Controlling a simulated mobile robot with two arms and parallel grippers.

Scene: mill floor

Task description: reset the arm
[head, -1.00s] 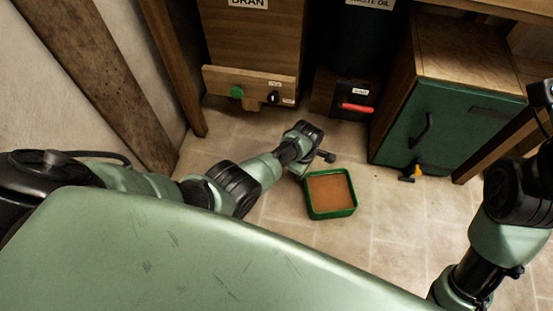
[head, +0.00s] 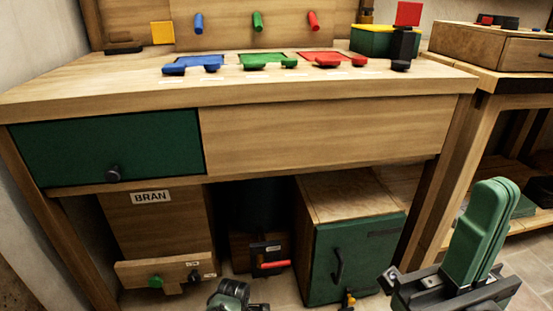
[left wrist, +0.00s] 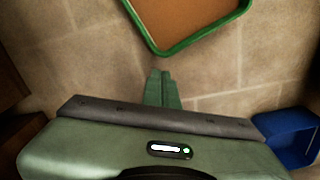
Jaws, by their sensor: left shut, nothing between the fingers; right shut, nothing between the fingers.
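My right gripper (head: 492,195) shows at the lower right of the head view. Its green fingers point up, pressed together and empty, in front of the bench on the right. Only a dark part of my left arm (head: 232,293) shows at the bottom edge of the head view. My left gripper (left wrist: 162,74) is in the left wrist view, its green fingers shut with nothing between them. It is over the tiled floor, just short of a green-rimmed tray (left wrist: 205,35) with a brown filling.
A workbench (head: 330,95) with a green drawer (head: 105,145) spans the head view. Blue, green and red pieces lie on its top. Below are the bran bin (head: 155,225), a red handle (head: 272,264) and a green cabinet (head: 355,260). A blue container (left wrist: 287,135) stands right in the wrist view.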

